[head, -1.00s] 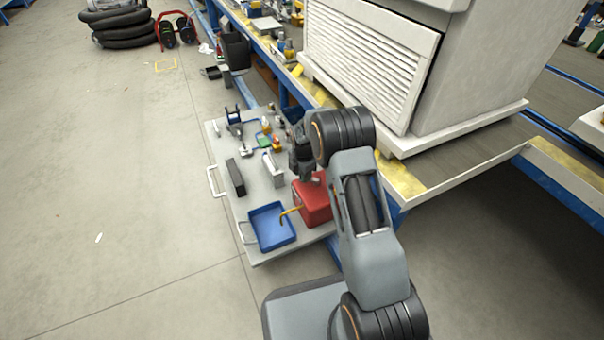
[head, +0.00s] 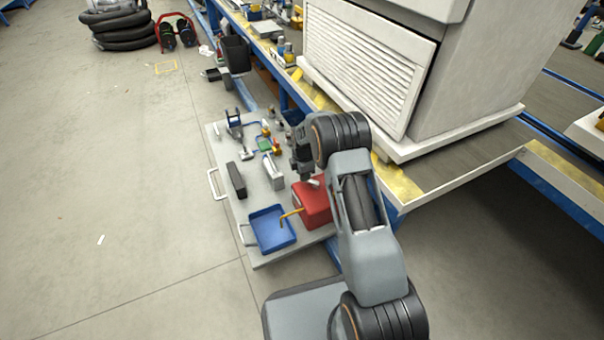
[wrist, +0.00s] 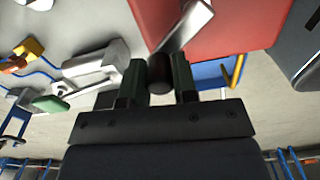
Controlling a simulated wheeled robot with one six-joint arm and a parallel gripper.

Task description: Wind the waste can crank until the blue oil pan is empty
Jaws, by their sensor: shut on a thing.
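The red waste can (head: 313,207) stands on the grey board, with its top under my gripper (head: 306,178). In the wrist view the can (wrist: 225,28) fills the upper middle. The metal crank arm (wrist: 187,24) crosses over it and ends in a dark round knob (wrist: 160,76). My gripper (wrist: 159,82) is shut on this knob, one finger on each side. The blue oil pan (head: 270,229) lies left of the can, and a yellow tube (head: 291,214) runs between them. The pan's inside looks plain blue; I cannot make out any oil level.
The grey board (head: 222,160) also carries a dark block (head: 236,179), a silver box (head: 273,171) and several small parts with blue cables behind them. A blue-edged bench (head: 410,185) with a large white louvred cabinet (head: 370,60) stands close on the right.

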